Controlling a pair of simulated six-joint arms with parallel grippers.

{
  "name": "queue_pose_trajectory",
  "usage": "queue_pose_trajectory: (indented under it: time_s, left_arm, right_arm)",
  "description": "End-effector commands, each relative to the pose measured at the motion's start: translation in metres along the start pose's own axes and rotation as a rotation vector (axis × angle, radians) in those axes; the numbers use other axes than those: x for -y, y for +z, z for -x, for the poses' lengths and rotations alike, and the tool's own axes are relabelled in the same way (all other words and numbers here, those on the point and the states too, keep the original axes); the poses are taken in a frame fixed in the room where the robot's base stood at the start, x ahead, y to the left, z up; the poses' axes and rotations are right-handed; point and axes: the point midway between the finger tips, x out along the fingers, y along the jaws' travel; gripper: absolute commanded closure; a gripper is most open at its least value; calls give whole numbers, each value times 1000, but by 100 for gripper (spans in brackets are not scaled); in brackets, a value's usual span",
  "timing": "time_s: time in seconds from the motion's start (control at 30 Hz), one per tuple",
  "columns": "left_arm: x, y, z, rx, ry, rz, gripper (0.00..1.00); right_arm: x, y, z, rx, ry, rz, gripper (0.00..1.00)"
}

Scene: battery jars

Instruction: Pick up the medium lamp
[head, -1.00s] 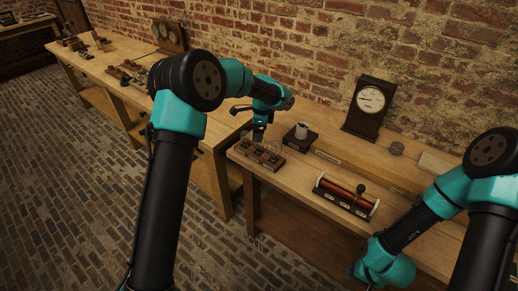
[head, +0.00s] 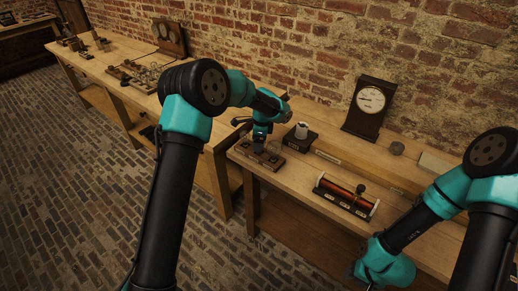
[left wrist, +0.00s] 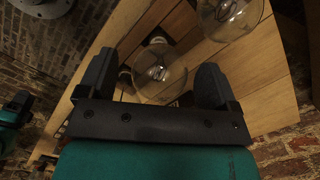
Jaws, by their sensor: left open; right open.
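The medium lamp (left wrist: 160,72) is a clear glass bulb standing between the two fingers of my left gripper in the left wrist view. Those fingers (left wrist: 150,88) are open and not closed on it. A larger glass lamp (left wrist: 232,14) is at upper right, and a smaller one (left wrist: 125,78) is partly hidden behind the left finger. In the head view my left gripper (head: 259,148) is low over the dark wooden lamp block (head: 272,164), hiding part of it; the lamps are too faint to tell apart there. My right gripper (head: 358,276) is open and empty, low in front of the bench.
To the right of the lamp block is a dark base with a pale cup (head: 301,130). A red coil (head: 345,193) lies further right. A dark clock (head: 370,105) stands by the brick wall. Another bench (head: 110,62) with several instruments runs at left.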

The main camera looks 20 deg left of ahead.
Motion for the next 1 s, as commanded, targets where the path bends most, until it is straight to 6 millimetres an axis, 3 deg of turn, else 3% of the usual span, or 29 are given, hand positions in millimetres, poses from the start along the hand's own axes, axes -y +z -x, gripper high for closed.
queue_pose_trajectory:
  time_s: [0.23,0.8,1.0]
  left_arm:
    - [0,0,0,0,0,0,15]
    - [0,0,0,0,0,0,70]
    - [0,0,0,0,0,0,72]
  right_arm:
    - [0,0,0,0,0,0,57]
    - [0,0,0,0,0,0,57]
    - [0,0,0,0,0,0,57]
